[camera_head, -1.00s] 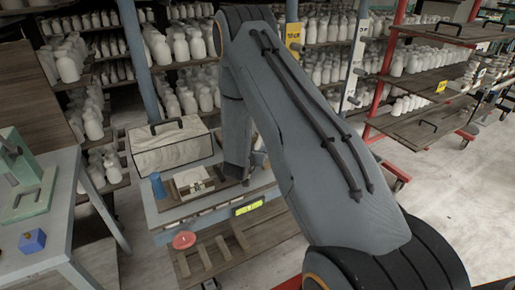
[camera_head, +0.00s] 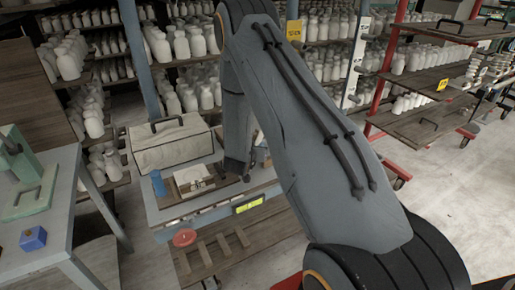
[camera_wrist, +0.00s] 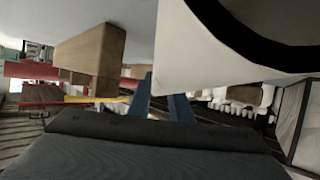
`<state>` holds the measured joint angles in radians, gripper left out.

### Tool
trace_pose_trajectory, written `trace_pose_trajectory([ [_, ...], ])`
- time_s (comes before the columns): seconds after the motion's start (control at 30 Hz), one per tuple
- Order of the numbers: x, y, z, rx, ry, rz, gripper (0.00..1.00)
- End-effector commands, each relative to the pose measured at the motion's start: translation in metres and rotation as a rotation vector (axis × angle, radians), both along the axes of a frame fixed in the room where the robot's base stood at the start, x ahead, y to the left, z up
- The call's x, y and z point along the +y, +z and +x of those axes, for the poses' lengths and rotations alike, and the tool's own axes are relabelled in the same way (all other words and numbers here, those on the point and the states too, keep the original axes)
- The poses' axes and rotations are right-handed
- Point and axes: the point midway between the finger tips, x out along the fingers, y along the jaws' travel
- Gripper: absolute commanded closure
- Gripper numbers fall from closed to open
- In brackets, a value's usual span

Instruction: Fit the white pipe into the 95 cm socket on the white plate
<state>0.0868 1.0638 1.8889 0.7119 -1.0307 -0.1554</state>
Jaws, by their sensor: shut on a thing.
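In the wrist view my gripper (camera_wrist: 164,98) shows two blue fingers, with a large white thing close in front of them. This white body with a dark round opening looks like the white pipe (camera_wrist: 190,62), held in the jaws. It fills the upper right and hides the fingertips. In the head view the white plate (camera_head: 189,174) lies on a brown board on the grey table, with small pale fittings on it. My gripper (camera_head: 235,170) is just right of the plate there, mostly dark and partly hidden by my arm. I cannot make out the pipe or the socket's size mark there.
A white case with a black handle (camera_head: 170,146) stands behind the plate. A wooden block (camera_wrist: 92,52) shows in the wrist view. Shelves of white bottles (camera_head: 195,98) stand behind.

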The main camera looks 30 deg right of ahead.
Motion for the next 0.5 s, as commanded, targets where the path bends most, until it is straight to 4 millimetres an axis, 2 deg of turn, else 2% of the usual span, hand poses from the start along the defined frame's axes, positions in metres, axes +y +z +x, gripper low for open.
trace_pose_trajectory([
  [0.5, 0.0, 0.072, 0.001, -0.004, 0.0, -0.001, 1.0],
])
